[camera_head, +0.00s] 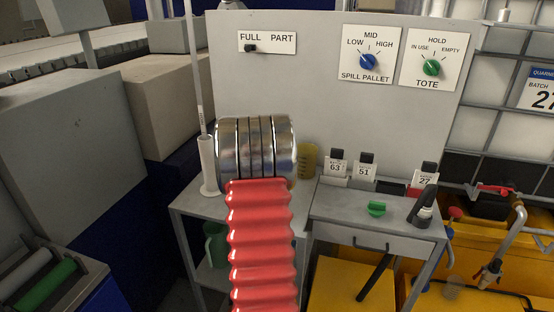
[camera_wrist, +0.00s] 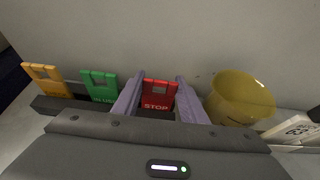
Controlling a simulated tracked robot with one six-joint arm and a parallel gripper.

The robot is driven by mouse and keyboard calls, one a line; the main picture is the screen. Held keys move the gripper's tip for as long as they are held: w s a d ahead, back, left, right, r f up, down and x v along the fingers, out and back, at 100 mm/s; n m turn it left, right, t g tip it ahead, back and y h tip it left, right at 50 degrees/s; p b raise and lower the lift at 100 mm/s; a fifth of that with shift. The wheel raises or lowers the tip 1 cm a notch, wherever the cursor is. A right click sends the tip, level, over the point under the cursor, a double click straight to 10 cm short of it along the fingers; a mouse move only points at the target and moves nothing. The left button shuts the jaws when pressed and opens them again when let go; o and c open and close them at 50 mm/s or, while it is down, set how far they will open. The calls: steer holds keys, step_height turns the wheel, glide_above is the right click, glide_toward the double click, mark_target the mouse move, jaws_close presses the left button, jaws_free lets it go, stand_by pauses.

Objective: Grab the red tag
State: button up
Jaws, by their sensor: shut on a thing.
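The red tag (camera_wrist: 158,97), marked STOP, stands between the two fingers of my gripper (camera_wrist: 160,82) in the wrist view. My gripper is shut on it, one finger on each side. The tag's lower end is hidden by the gripper body, so I cannot tell whether it still sits in the rack. A green tag (camera_wrist: 99,88) and an orange tag (camera_wrist: 47,77) stand to its left in a dark rack (camera_wrist: 58,106). In the head view my own arm hides the tags and my gripper.
A yellow cup (camera_wrist: 240,98) stands close to the right of my gripper, and it also shows in the head view (camera_head: 308,161). Numbered cards (camera_head: 335,167) stand farther right. A grey panel (camera_head: 310,90) with knobs rises behind. A green object (camera_head: 376,208) lies on the bench.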

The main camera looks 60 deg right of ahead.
steer(key=shift+r, duration=0.15)
steer(key=shift+r, duration=4.9)
